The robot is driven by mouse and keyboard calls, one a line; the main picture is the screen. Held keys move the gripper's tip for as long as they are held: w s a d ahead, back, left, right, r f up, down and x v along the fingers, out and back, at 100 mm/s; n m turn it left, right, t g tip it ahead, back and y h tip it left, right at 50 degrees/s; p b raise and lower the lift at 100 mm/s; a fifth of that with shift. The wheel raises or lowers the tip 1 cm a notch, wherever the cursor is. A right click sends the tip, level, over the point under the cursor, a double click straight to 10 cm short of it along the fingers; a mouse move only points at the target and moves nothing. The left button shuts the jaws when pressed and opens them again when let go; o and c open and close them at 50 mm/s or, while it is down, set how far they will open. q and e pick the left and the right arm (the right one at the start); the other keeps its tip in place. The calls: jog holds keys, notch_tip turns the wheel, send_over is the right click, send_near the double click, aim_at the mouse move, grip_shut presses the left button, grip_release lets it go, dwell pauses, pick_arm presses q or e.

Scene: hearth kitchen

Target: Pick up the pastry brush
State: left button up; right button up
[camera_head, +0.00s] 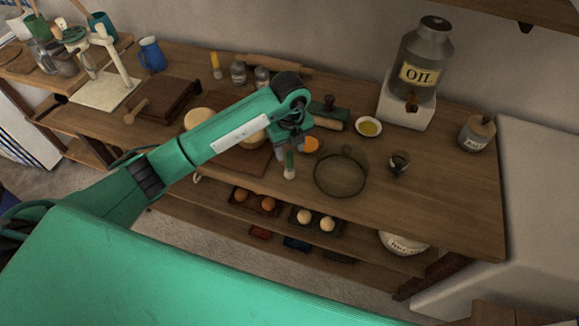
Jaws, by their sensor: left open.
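What looks like the pastry brush (290,168), with a green handle and a pale end, shows just below my left gripper, near the front edge of the wooden table (440,190). My left gripper (289,140) is open and points down over the handle's far end. The wrist hides part of this area, so I cannot tell whether the fingers touch the brush. My right gripper is out of view.
An orange item (311,145) and a round dark sieve-like pan (340,175) lie close to the right. A small bowl of yellow liquid (369,127), a dark cup (399,162) and an oil can (424,58) stand farther right. The table's right front is clear.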

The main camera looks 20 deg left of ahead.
aim_at(290, 162)
pick_arm(q)
jog(key=shift+f, duration=0.75)
notch_tip(290, 162, down, 5)
jog(key=p, duration=0.2)
jog(key=shift+r+p, duration=0.2)
jog(key=shift+p, duration=0.2)
jog(key=shift+f, duration=0.35)
grip_shut()
